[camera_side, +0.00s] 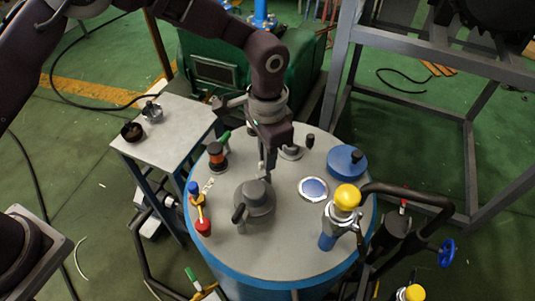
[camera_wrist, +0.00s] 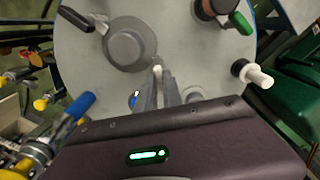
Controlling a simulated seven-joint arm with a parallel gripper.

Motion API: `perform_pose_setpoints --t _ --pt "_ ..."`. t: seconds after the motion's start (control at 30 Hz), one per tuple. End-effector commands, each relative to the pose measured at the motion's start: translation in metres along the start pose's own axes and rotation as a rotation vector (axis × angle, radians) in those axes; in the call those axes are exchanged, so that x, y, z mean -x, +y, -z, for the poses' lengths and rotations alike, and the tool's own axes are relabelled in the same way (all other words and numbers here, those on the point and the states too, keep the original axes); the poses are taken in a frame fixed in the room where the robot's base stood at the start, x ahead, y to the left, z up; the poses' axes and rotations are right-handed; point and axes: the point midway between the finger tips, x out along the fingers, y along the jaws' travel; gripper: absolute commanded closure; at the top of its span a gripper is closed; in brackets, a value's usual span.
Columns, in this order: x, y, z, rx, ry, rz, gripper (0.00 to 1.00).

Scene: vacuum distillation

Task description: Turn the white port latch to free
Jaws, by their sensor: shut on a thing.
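The vessel lid carries a grey round port (camera_side: 257,197) with a dark handle; the port also shows in the wrist view (camera_wrist: 130,45). A small white latch (camera_wrist: 157,68) stands at the port's edge in the wrist view. My gripper (camera_wrist: 158,78) is shut on it, with the fingertips around its lower part. In the side view my gripper (camera_side: 264,172) points down at the far edge of the port, and the latch cannot be made out there. How far the latch is turned is not clear.
An orange and black fitting with a green handle (camera_side: 217,153) stands left of my gripper. A blue cap (camera_side: 346,160), a round sight glass (camera_side: 313,188) and a yellow-topped valve (camera_side: 346,198) stand to the right. A red-and-yellow fitting (camera_side: 202,218) is at the left edge.

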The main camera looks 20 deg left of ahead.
Motion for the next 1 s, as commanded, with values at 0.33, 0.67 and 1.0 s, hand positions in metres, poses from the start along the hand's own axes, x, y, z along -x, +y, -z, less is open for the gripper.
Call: perform_pose_setpoints --t 0.33,0.67,1.0 --pt "0.0013 -0.0002 0.0005 -0.327 0.002 0.0 1.0" --pt "0.0014 -0.0002 0.0006 -0.621 0.002 0.001 1.0" --pt "0.0014 -0.0002 0.0009 -0.827 0.003 0.002 1.0"
